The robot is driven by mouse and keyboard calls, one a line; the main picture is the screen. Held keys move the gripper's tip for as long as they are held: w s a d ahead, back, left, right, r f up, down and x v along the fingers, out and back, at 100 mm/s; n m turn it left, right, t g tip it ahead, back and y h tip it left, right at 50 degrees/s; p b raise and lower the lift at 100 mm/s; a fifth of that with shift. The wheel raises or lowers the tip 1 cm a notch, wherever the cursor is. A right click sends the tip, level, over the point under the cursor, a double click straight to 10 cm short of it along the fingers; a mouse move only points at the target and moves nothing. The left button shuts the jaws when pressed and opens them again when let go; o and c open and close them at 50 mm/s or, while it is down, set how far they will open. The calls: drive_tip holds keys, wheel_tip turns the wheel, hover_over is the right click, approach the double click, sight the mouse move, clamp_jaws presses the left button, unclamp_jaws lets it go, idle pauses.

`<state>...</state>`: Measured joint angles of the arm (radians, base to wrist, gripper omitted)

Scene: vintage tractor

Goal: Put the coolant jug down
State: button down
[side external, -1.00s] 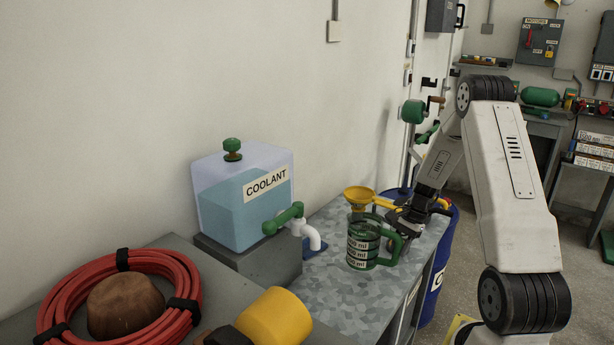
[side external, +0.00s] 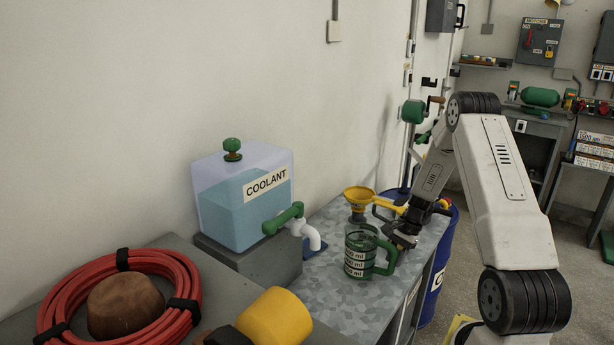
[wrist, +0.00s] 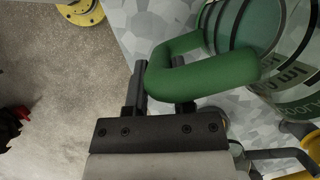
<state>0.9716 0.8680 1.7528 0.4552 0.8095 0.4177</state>
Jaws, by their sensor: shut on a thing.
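The coolant jug (side external: 357,262) is a clear measuring jug with green trim, a green handle and white ml labels. It stands upright at or just above the patterned bench top, right of the white tap spout; I cannot tell if its base touches. In the wrist view the jug (wrist: 285,65) is at the upper right, cut off by the frame. My gripper (side external: 398,240) is at the jug's handle on the right. In the wrist view my gripper (wrist: 160,95) is shut on the green handle (wrist: 205,75).
A coolant tank (side external: 235,205) with a green-handled tap (side external: 285,218) stands left of the jug. A yellow funnel (side external: 359,197) is just behind the jug. The bench top (side external: 320,290) is clear in front of it. A blue drum (side external: 447,245) stands beyond the bench's right edge.

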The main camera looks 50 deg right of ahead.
drive_tip(key=shift+f, duration=0.1)
drive_tip(key=shift+c, duration=2.2)
unclamp_jaws()
drive_tip(key=v, duration=1.2)
